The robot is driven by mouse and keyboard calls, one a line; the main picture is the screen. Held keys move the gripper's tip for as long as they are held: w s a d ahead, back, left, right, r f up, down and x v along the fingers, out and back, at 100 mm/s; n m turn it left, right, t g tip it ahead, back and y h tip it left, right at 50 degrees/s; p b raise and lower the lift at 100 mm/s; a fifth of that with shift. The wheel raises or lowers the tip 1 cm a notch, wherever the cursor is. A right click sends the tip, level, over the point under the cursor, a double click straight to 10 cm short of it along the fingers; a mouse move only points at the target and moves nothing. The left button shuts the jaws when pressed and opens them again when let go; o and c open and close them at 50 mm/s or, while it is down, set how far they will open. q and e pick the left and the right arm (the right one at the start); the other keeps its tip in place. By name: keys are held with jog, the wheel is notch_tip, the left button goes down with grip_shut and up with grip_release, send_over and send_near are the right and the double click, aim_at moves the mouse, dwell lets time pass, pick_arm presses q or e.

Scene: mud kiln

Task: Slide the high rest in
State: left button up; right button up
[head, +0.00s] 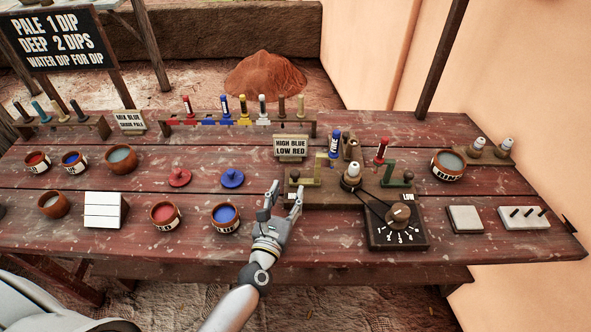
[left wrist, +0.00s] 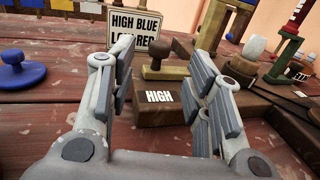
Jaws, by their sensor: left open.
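The high rest (head: 305,182) is an olive-yellow slide with a brown knob and an upright post, on the left of the wooden stand (head: 340,197). In the left wrist view its brown knob (left wrist: 155,66) stands above the block labelled HIGH (left wrist: 165,108). My left gripper (head: 284,198) is open and empty at the stand's left front corner. In the left wrist view its fingers (left wrist: 152,88) stand to either side of the knob and label, the knob farther off and apparently untouched. The green low rest (head: 389,178) is on the stand's right side. My right gripper is not in view.
A sign (head: 290,147) reading HIGH BLUE LOW RED stands behind the stand. A blue-topped stick (head: 334,146) and a red-topped stick (head: 381,150) stand upright at the stand. A dial box (head: 397,236) is at its front right. A blue pot (head: 226,217) and blue lid (head: 231,178) lie left.

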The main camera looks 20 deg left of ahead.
aim_at(294, 178)
pick_arm(q)
jog(key=w, duration=0.3)
jog(key=shift+w, duration=0.4)
jog(key=w+p, duration=0.1)
jog(key=w, duration=0.2)
jog(key=shift+w+f, duration=0.1)
jog(key=shift+w, duration=0.5)
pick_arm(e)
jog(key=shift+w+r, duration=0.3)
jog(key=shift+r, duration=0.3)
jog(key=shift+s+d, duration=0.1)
pick_arm(q)
jog(key=c, duration=0.5)
grip_shut()
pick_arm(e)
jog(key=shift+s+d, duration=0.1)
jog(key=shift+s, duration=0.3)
